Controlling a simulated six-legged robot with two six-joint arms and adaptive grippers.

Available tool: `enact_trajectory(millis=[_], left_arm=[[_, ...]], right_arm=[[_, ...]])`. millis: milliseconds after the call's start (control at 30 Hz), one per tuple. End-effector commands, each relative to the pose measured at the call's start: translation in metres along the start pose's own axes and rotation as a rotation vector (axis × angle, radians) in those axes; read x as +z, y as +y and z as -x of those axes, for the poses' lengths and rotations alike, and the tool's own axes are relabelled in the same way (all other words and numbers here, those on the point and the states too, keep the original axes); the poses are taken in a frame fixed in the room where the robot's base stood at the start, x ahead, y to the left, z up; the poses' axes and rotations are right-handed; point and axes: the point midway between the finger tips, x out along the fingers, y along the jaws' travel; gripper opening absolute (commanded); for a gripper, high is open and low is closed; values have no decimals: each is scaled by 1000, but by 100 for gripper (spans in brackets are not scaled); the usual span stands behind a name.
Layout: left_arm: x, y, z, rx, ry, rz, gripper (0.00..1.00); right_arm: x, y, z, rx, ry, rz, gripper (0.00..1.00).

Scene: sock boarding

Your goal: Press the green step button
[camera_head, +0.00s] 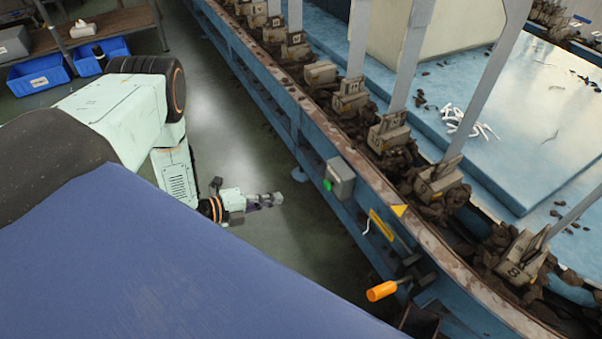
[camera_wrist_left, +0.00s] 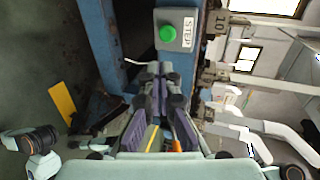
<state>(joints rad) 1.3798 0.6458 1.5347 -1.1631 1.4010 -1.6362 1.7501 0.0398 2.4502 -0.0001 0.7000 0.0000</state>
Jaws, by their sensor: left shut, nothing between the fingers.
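In the left wrist view the green button (camera_wrist_left: 167,33) is round and unobstructed, beside a white "STEP" label (camera_wrist_left: 187,32). My left gripper (camera_head: 278,199) is shut and empty, left of the button in the head view, with a visible gap between them. In the left wrist view the closed fingertips (camera_wrist_left: 155,68) point up toward the box, just below the button in the picture. My right gripper does not clearly show.
The blue machine rail (camera_head: 285,105) runs diagonally, carrying numbered clamps (camera_head: 389,131) and grey uprights. An orange handle (camera_head: 382,291) sticks out lower down the rail, near a yellow plate (camera_head: 381,224). Blue bins (camera_head: 38,75) stand at the far left. Open floor lies around the left gripper.

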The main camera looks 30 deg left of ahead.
Motion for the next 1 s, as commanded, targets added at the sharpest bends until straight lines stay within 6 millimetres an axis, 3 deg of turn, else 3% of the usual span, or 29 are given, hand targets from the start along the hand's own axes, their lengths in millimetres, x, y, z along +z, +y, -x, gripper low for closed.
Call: enact_trajectory(millis=[600, 800, 1000], left_arm=[[0, -3, -113, -2, 1, -1, 0], [0, -10, -132, -1, 0, -1, 0], [0, -13, -137, 0, -1, 1, 0]], right_arm=[[0, 0, -51, 0, 0, 0, 40], [0, 0, -59, 0, 0, 0, 40], [0, 0, -61, 0, 0, 0, 40]])
